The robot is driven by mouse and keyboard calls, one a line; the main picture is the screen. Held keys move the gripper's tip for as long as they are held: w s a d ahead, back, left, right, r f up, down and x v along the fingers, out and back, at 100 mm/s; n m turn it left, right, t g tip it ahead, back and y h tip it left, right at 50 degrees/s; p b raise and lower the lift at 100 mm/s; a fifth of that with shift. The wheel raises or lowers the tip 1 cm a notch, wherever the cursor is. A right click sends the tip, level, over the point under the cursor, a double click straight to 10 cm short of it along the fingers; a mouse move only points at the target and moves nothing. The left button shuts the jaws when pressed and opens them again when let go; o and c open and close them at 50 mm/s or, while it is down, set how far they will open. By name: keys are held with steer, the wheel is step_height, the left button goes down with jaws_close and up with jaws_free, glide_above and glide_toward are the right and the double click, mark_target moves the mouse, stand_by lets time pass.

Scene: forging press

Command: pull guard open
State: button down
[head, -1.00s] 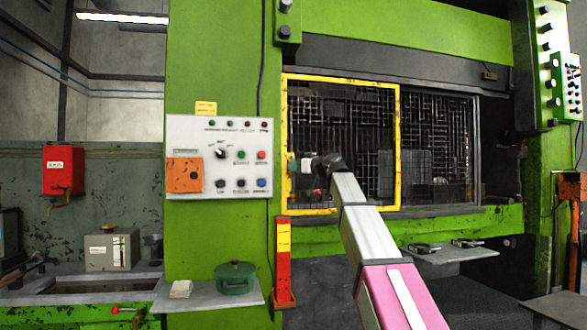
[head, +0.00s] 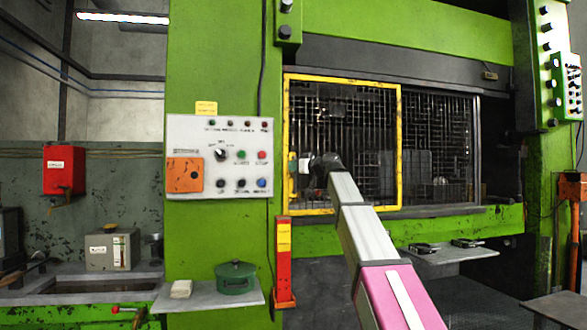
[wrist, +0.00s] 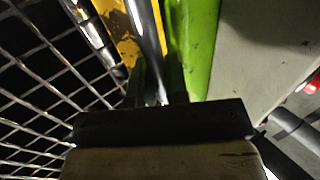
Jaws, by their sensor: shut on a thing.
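The guard (head: 398,150) is a yellow-framed mesh panel in front of the left part of the press opening. In the wrist view its yellow frame (wrist: 117,28) and wire mesh (wrist: 48,75) lie close to my gripper. My gripper (head: 300,166) is at the guard's left edge, largely hidden by the wrist in the head view. In the wrist view, my gripper (wrist: 156,95) is shut around a shiny upright bar, the guard handle (wrist: 146,30). The lower part of the handle is hidden by the fingers and gripper body.
A control panel (head: 219,156) is on the green column left of the guard. A red post (head: 284,262) stands below its left corner. A shelf with a green pot (head: 236,278) is at lower left. A small ledge (head: 446,254) with dark clamps juts out at right.

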steer(key=w+d, duration=0.4)
steer(key=d, duration=1.2)
steer(key=w+d, duration=0.5)
steer(key=d, duration=1.1)
steer(key=w+d, duration=0.5)
steer(key=d, duration=1.2)
steer(key=c, duration=1.1)
jaws_free()
steer(key=shift+c, duration=0.2)
steer(key=v, duration=1)
steer(key=shift+s+d, duration=0.25)
steer(key=shift+s, duration=0.05)
